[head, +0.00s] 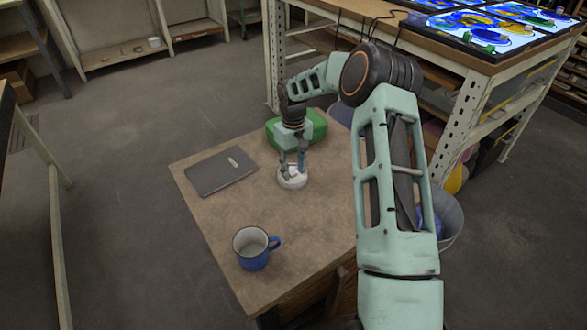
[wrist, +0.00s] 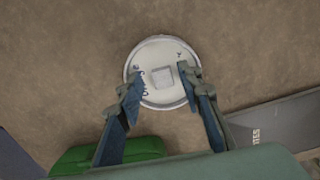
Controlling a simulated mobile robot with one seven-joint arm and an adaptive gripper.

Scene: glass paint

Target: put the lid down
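A round white lid (head: 292,181) with a grey rim lies level on the brown table, or just above it; I cannot tell which. In the wrist view, the lid (wrist: 162,98) has a small square knob (wrist: 162,77) at its middle and dark marks on its face. My gripper (head: 292,170) points down over the lid. In the wrist view, my gripper (wrist: 160,76) has its two fingers apart, one on each side of the knob, with a visible gap on both sides. The fingers hide parts of the lid's rim.
Bare table lies between the lid and the mug. A workbench (head: 470,60) stands behind.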

